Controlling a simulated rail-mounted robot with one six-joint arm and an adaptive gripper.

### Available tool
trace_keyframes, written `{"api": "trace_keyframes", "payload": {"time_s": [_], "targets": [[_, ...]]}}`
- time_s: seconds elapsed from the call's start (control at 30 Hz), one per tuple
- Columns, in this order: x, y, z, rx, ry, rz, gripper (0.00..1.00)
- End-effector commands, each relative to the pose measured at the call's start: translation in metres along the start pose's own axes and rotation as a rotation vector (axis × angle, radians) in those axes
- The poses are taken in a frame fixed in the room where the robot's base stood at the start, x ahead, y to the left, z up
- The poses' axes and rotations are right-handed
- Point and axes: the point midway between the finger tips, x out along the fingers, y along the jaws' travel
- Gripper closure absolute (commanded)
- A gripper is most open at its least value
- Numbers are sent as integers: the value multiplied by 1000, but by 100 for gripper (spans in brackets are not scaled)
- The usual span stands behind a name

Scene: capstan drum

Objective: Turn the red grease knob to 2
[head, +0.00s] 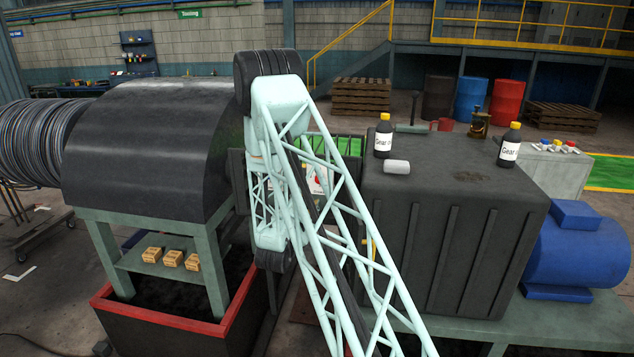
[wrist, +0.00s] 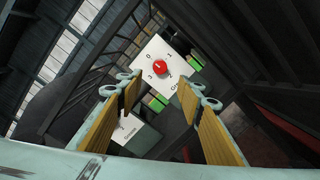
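The red grease knob (wrist: 160,68) sits on a white plate (wrist: 155,50) with small digits around it, upper middle in the wrist view. A pale mark shows on the knob, but I cannot tell which digit it points to. My gripper (wrist: 160,90) is open and empty, its yellow-brown pads left and right of the knob in the picture. The knob shows between and beyond the fingertips, with no contact visible. In the head view my arm hides the gripper and most of the panel area.
A second white plate (wrist: 132,133) with a small lever is below left of the knob in the wrist view. In the head view, a dark drum cover (head: 145,150) stands left of my arm and a dark ribbed housing (head: 450,220) right, bearing bottles (head: 383,138).

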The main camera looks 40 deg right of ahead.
Motion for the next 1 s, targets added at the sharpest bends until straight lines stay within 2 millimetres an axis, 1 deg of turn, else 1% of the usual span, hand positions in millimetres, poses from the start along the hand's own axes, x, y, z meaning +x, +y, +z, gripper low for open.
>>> {"api": "trace_keyframes", "payload": {"time_s": [0.27, 0.47, 0.67, 1.0], "targets": [[1, 0, 0, 1, 0, 0, 66], [8, 0, 0, 2, 0, -1, 66], [25, 0, 1, 2, 0, 0, 66], [69, 1, 0, 3, -1, 0, 66]]}}
